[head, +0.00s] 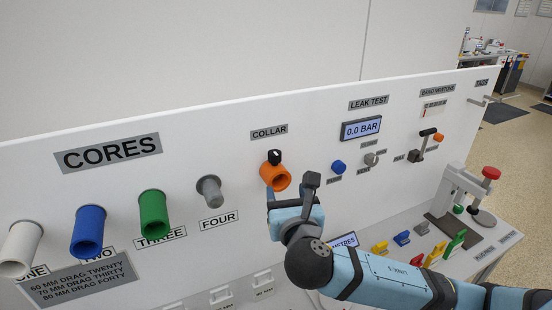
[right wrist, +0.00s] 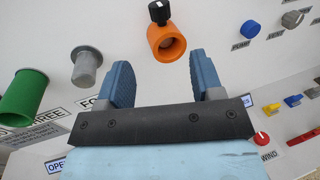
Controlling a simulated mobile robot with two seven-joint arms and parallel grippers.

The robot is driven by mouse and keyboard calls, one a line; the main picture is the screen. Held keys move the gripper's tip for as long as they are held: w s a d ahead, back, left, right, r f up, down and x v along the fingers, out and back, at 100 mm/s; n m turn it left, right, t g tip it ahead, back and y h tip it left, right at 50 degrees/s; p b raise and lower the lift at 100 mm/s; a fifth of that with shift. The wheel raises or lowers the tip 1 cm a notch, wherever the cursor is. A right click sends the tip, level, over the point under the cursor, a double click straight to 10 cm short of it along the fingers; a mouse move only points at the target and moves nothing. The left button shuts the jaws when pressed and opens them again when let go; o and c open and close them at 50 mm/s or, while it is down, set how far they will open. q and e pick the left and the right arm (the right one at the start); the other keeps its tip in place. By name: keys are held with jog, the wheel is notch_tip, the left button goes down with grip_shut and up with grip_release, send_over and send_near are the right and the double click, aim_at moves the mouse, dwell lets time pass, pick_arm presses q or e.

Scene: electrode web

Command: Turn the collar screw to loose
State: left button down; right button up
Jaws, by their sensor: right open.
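The collar is an orange ring-shaped part (head: 275,178) on the white panel under the COLLAR label. It also shows in the right wrist view (right wrist: 165,43), above and beyond my fingertips. The collar screw is a black knob (head: 274,156) on top of it, with a pale mark on its face; it also shows in the right wrist view (right wrist: 159,12). My right gripper (head: 291,195) is just below and to the right of the collar. In the right wrist view its two blue fingers (right wrist: 160,72) are apart with nothing between them. My left gripper is not in view.
A grey peg (head: 209,191) and green, blue and white cores stick out of the panel left of the collar. A blue PUMP knob (head: 339,167) and a grey valve knob (head: 371,159) are to the right. A shelf below holds small coloured parts.

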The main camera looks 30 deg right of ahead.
aim_at(276, 160)
jog(key=p+x, duration=0.2)
jog(key=x, duration=1)
jog(key=shift+p, duration=0.35)
jog(key=shift+w+d, duration=0.15)
jog(key=shift+w, duration=0.35)
jog(key=shift+w+d+f, duration=0.1)
jog(key=shift+w, duration=0.05)
jog(key=shift+c, duration=0.3)
jog(key=c, duration=0.9)
